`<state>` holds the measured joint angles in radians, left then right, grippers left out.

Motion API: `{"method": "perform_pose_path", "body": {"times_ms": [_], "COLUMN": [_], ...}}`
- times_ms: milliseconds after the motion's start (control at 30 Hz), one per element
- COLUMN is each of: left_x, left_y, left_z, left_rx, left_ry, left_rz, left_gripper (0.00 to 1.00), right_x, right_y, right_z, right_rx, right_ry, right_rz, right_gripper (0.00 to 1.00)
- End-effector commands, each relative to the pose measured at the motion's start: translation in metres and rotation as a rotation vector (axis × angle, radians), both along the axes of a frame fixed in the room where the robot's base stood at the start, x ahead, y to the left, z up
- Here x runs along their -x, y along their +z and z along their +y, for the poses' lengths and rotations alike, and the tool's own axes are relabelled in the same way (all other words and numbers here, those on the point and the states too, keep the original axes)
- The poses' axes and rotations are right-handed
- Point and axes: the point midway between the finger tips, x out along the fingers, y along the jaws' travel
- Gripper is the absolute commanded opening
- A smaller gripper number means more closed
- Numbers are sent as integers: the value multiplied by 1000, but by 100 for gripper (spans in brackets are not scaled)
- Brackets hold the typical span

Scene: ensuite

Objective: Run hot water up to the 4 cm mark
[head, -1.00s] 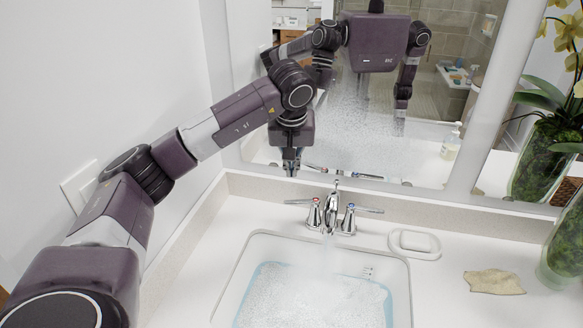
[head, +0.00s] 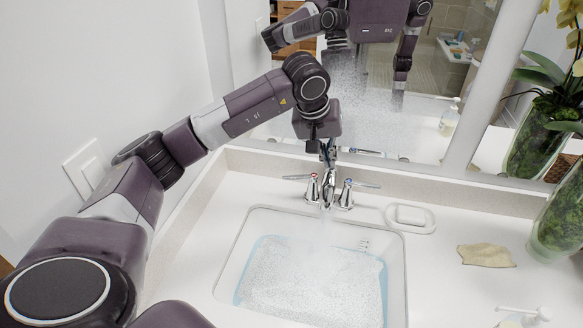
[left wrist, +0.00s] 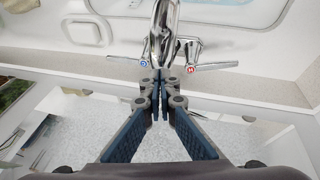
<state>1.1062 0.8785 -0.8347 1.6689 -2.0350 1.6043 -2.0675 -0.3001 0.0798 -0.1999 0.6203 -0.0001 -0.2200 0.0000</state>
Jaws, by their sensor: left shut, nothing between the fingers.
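The chrome faucet (head: 328,186) stands behind the white basin (head: 224,262), and a stream runs from its spout. The red-marked hot handle (head: 298,178) points left and the blue-marked handle (head: 360,185) points right. In the left wrist view the red-marked handle (left wrist: 205,66) is on the right. Speckled, foamy-looking water (head: 300,285) lies in the basin, with mist above it. My left gripper (head: 328,160) is shut and empty behind the spout. It also shows in the left wrist view (left wrist: 159,78).
A soap dish (head: 425,228) with a white bar and a tan cloth (head: 486,255) lie on the counter to the right. A mirror (head: 400,130) stands close behind the faucet. A plant vase (head: 560,230) and pump bottle (head: 522,318) stand at right.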

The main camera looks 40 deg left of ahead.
Motion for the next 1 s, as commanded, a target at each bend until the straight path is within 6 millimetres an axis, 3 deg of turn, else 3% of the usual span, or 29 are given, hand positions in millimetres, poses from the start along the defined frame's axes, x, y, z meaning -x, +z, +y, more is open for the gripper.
{"method": "perform_pose_path", "body": {"times_ms": [33, 167, 200, 300, 400, 500, 567, 633, 767, 867, 967, 1000], "left_x": [-2, 2, 7, 24, 41, 52, 55, 54, 45, 40, 44, 49], "left_y": [-8, -27, -24, -4, 32, 73, 97, 119, 136, 120, 79, 57], "left_z": [-46, -169, -205, -280, -330, -351, -349, -334, -276, -213, -144, -118], "left_rx": [91, 400, 509, 791, 1080, 1367, 1533, 1715, 2009, 2176, 2274, 2291], "left_ry": [-74, -230, -263, -307, -293, -215, -137, -17, 293, 601, 960, 1112], "left_rz": [-24, -121, -152, -226, -303, -379, -428, -487, -605, -704, -809, -849], "left_gripper": [0, 0, 0, 0, 0, 0, 0, 0, 0, 0, 0, 0], "right_x": [0, 0, 0, 0, 0, 0, 0, 0, 0, 0, 0, 0], "right_y": [6, -6, -8, -14, -20, -26, -29, -33, -41, -47, -53, -55], "right_z": [0, 0, 0, 0, 0, 0, 0, 0, 0, 0, 0, 0], "right_rx": [0, 0, 0, 0, 0, 0, 0, 0, 0, 0, 0, 0], "right_ry": [0, 0, 0, 0, 0, 0, 0, 0, 0, 0, 0, 0], "right_rz": [0, 0, 0, 0, 0, 0, 0, 0, 0, 0, 0, 0], "right_gripper": [64, 64, 64, 64, 64, 64, 64, 64, 64, 64, 64, 64]}}
